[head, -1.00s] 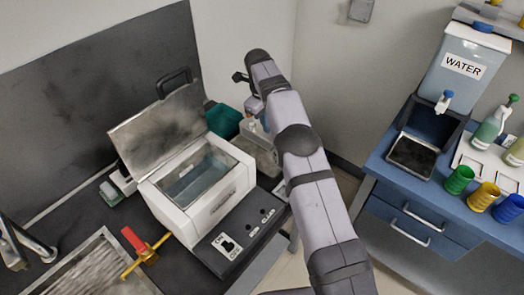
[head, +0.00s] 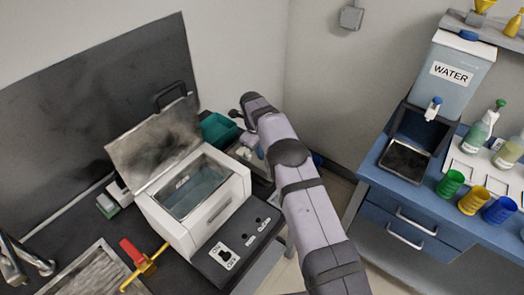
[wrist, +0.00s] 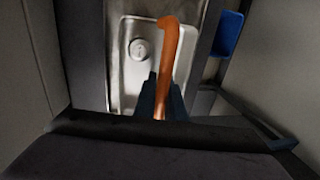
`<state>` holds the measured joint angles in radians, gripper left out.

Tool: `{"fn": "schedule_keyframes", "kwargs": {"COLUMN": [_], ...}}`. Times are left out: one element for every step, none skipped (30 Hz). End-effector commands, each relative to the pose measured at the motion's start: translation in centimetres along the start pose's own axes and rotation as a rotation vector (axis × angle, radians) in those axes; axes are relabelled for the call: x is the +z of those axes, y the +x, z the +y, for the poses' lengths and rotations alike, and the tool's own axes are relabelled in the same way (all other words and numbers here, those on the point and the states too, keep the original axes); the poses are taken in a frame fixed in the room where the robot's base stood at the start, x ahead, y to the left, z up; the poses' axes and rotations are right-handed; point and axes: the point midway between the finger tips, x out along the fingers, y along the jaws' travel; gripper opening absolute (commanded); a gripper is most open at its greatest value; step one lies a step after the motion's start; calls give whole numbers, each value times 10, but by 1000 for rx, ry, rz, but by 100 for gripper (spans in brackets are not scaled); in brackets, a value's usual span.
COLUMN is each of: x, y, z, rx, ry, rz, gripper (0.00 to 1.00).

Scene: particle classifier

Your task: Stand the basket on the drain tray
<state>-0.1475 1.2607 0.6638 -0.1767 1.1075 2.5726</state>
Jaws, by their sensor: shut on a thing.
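In the wrist view, my gripper (wrist: 161,98) is shut on an orange handle (wrist: 168,62), which I take to be the basket's. The handle sticks out past the fingertips and bends at its far end. I cannot make out the basket's body. A pale metal tray with a round drain (wrist: 140,48) lies behind the handle; whether anything touches it I cannot tell.
The white bath (head: 207,218) stands left of my arm with its lid (head: 155,145) raised. A teal bin (head: 218,128) is behind it. A blue thing (wrist: 229,33) is beside the tray. A red-and-yellow tool (head: 143,262) lies front left. The blue cabinet (head: 390,205) stands right.

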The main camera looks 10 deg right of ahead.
Motion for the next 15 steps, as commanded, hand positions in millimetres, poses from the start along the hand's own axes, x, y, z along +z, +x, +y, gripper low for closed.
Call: {"fn": "schedule_keyframes", "kwargs": {"x": [0, 1, 1, 1, 1, 1, 1, 1, 1, 1, 1, 1, 1, 0, 0], "y": [1, 2, 3, 3, 3, 3, 3, 3, 3, 4, 5, 6, 7, 7, 6], "z": [0, 0, 0, 0, 0, 0, 0, 0, 0, 0, 0, 1, 1, 1, 1], "rx": [-2, -2, -3, -3, -3, -3, -3, -3, -3, -3, -2, -2, -2, -1, -1], "ry": [0, 0, 1, 1, 1, 1, 1, 1, 1, 0, 0, 0, 0, 0, 0], "rz": [-2, -3, -3, -4, -4, -3, -3, -3, -3, -3, -3, -3, -3, -2, -2], "gripper": [0, 0, 0, 0, 0, 0, 0, 0, 0, 0, 0, 0, 0, 15, 24]}}
